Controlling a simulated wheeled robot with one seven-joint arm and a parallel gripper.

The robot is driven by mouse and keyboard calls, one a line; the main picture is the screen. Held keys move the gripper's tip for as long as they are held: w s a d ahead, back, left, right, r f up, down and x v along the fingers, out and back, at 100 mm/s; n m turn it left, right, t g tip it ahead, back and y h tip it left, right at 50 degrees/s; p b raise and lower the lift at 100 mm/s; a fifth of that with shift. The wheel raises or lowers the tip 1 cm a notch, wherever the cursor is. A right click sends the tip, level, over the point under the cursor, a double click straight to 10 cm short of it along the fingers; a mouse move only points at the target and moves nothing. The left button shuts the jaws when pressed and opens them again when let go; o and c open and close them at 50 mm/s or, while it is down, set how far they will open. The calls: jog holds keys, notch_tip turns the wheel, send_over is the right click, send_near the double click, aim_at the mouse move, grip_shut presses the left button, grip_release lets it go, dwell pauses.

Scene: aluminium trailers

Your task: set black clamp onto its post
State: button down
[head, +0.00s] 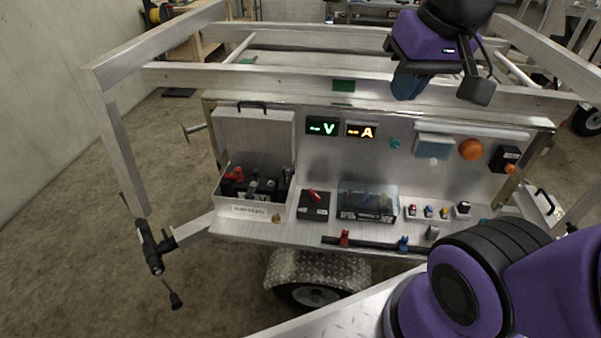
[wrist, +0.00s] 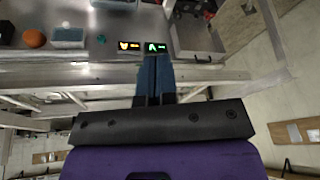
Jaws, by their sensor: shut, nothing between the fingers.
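My gripper (head: 407,84) hangs high in front of the top rail in the head view. Its blue fingers are shut and empty; they also show in the wrist view (wrist: 154,82). An open metal battery box (head: 247,210) stands at the left of the panel's shelf, well below and left of my gripper. Inside it are a red-handled item (head: 235,175) and dark clamp-like shapes (head: 285,181). I cannot tell which one is the black clamp, and its post is not clear at this size. The box also shows in the wrist view (wrist: 205,57), upside down.
The shelf holds a black box with a red switch (head: 314,205), a clear-lidded box (head: 367,203) and several small coloured terminals. A dark bar (head: 372,243) with red and blue pieces lies along its front. Trailer rails (head: 290,78) cross behind my gripper.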

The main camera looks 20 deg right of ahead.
jog(key=w+f+m+g+y, duration=0.4)
jog(key=w+f+m+y, duration=0.5)
jog(key=w+f, duration=0.8)
jog(key=w+d+f+m+t+y, duration=0.1)
jog(key=w+d+f+m+t, duration=0.1)
jog(key=f+m, duration=0.3)
jog(key=w+d+f+m+t+y, duration=0.1)
jog(key=d+f+m+t, duration=0.3)
jog(key=f, duration=0.7)
jog(key=w+d+f+m+t+y, duration=0.2)
jog(key=w+d+f+m+t, duration=0.1)
jog(key=f, duration=0.5)
jog(key=w+m, duration=0.1)
jog(key=m, duration=0.1)
jog(key=shift+m+t, duration=0.3)
jog(key=shift+m, duration=0.1)
jog(key=shift+w, duration=0.1)
jog(key=x, duration=1.4)
